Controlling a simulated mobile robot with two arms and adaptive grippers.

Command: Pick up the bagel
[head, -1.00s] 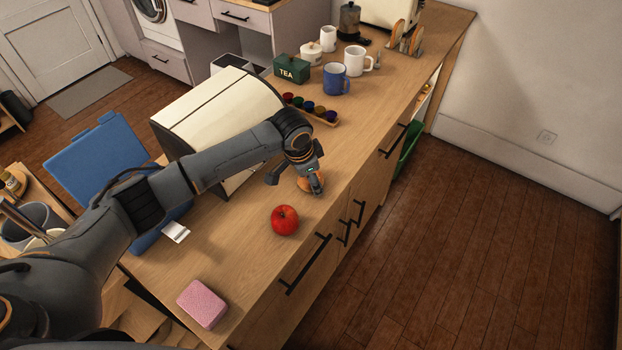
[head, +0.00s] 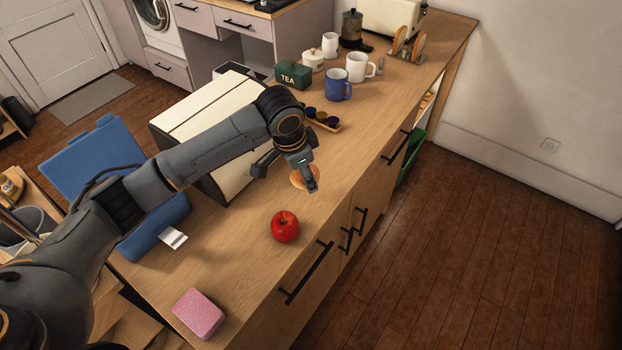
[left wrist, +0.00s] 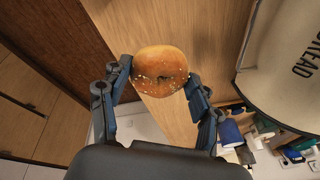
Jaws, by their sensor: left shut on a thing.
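My right gripper is not in view.
A red apple (head: 285,226) and a pink sponge (head: 199,313) lie on the counter nearer me. A cream bread box (head: 185,124) stands left of the gripper. Mugs (head: 338,84), a green tea tin (head: 293,74) and a pod tray (head: 322,119) stand farther back.

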